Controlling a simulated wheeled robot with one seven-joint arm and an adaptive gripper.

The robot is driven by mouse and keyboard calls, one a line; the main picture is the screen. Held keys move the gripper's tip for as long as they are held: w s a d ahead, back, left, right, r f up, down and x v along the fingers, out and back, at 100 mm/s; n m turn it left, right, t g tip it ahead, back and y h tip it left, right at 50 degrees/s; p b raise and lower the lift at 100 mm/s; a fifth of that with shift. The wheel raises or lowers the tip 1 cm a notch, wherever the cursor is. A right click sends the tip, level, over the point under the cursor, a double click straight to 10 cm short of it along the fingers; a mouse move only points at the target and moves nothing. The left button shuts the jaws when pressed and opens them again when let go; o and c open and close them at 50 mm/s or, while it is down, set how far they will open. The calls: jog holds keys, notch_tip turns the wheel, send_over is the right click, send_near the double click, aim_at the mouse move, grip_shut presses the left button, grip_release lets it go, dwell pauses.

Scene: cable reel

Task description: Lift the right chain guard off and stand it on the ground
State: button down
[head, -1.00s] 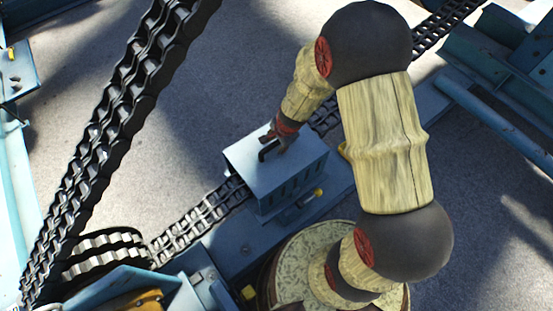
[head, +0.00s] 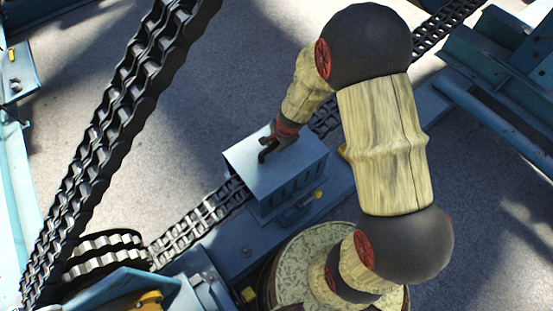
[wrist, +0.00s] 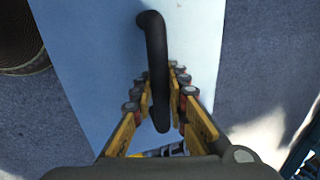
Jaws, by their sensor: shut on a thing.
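The chain guard (head: 300,163) is a blue box-shaped cover with slots in its side. It sits over the chain on the blue beam, and in the head view I cannot tell a gap under it. Its black handle (head: 264,153) stands on the top face. My gripper (head: 274,141) is at this handle. In the wrist view the handle (wrist: 156,70) runs between the yellow fingers of my gripper (wrist: 162,95), which are shut on it. The blue top of the guard (wrist: 95,50) shows behind the handle. The handle's far side is partly hidden by the fingers in the head view.
The chain (head: 205,215) runs along the blue beam (head: 235,245) to both sides of the guard. A large double chain (head: 120,120) slants up at the left. Blue steel frames (head: 500,60) stand at the right. The grey floor (head: 190,130) behind the guard is clear.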

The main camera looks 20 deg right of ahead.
jog(key=shift+w+r, duration=0.1)
dwell(0.7)
notch_tip(320, 180, up, 10)
jog(key=p, duration=0.6)
jog(key=shift+r+p, duration=0.15)
jog(key=shift+p, duration=0.15)
notch_tip(320, 180, up, 13)
jog(key=p, duration=1.3)
jog(key=shift+r, duration=0.15)
dwell(0.4)
jog(key=shift+n, duration=0.3)
dwell(0.4)
